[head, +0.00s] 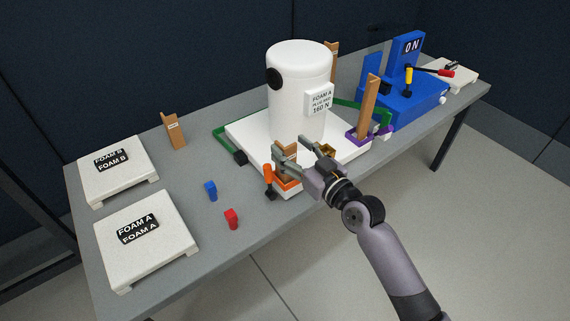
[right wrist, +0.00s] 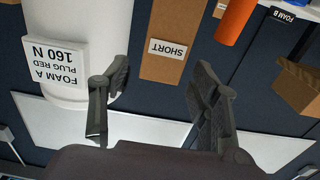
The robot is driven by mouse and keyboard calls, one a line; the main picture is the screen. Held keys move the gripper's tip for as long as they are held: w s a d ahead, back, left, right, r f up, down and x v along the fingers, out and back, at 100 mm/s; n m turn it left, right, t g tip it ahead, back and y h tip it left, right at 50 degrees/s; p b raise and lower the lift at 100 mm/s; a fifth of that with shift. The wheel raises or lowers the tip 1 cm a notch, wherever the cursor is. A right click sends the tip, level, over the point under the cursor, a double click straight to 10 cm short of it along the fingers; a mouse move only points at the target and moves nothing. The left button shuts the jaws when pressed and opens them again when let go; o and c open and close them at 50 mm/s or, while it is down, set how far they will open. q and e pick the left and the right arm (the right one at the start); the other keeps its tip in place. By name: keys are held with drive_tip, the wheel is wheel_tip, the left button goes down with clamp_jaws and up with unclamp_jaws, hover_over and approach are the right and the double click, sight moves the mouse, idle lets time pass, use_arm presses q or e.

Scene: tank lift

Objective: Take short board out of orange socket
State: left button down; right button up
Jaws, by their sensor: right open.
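The short board (head: 289,150) stands upright in the orange socket (head: 288,186) at the front corner of the white base plate. It is brown, and its white SHORT label faces the camera in the right wrist view (right wrist: 175,46). My right gripper (head: 291,145) is open at the board, partly covering it in the head view. In the right wrist view the two fingers (right wrist: 163,95) stand apart, with the board showing between and beyond them; I see no contact. An orange handle (head: 268,173) rises beside the socket. My left gripper is not in view.
A white tank (head: 298,95) stands behind on the plate (head: 245,135). A taller board (head: 369,100) stands in a purple socket (head: 358,134) at right. Red (head: 231,218) and blue (head: 211,190) plugs and white foam blocks (head: 170,255) lie left. A blue device (head: 375,98) stands far right.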

drive_tip(key=shift+w+a, duration=0.35)
drive_tip(key=shift+w, duration=0.25)
drive_tip(key=shift+c, duration=0.4)
drive_tip(key=c, duration=1.1)
drive_tip(key=shift+r, duration=0.1)
drive_tip(key=shift+c, duration=0.2)
